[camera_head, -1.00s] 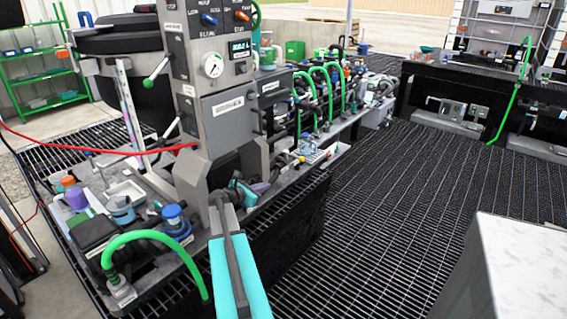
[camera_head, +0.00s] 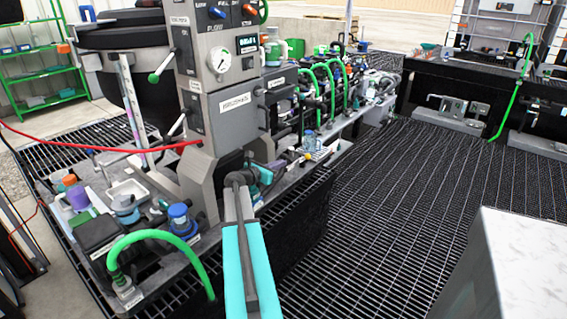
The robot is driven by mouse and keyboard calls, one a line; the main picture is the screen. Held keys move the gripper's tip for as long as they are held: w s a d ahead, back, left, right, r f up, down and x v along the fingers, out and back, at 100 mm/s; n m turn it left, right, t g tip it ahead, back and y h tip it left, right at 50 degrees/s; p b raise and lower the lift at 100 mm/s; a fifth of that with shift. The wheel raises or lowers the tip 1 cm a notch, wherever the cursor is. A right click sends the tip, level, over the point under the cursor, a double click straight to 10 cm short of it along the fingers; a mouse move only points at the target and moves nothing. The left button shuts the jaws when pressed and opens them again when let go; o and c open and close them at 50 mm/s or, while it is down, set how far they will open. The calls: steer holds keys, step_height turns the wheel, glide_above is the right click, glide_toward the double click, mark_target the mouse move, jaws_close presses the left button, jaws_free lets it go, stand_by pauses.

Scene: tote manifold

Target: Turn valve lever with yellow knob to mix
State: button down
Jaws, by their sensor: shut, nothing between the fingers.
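I cannot make out a valve lever with a yellow knob for certain. A small yellowish piece (camera_head: 320,155) shows on the bench to the right of my gripper, too small to identify. My teal and grey arm reaches up from the bottom. My gripper (camera_head: 264,172), dark with teal parts, is at its end, in front of the grey control column (camera_head: 203,125) and low by the bench. Its fingers are small and partly hidden; it appears shut and empty. I cannot tell if it touches anything.
The column carries a blue knob (camera_head: 217,13), an orange knob (camera_head: 249,9), a gauge (camera_head: 220,60) and a green-tipped lever (camera_head: 155,77). Green hoses (camera_head: 325,85) stand behind on the right. A green hose (camera_head: 150,236) arches at front left. The grating floor (camera_head: 410,210) is clear on the right.

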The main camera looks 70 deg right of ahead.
mark_target(299, 153)
steer(key=p+x, duration=0.1)
steer(key=x, duration=1.2)
steer(key=shift+p, duration=0.3)
steer(key=shift+s, duration=0.1)
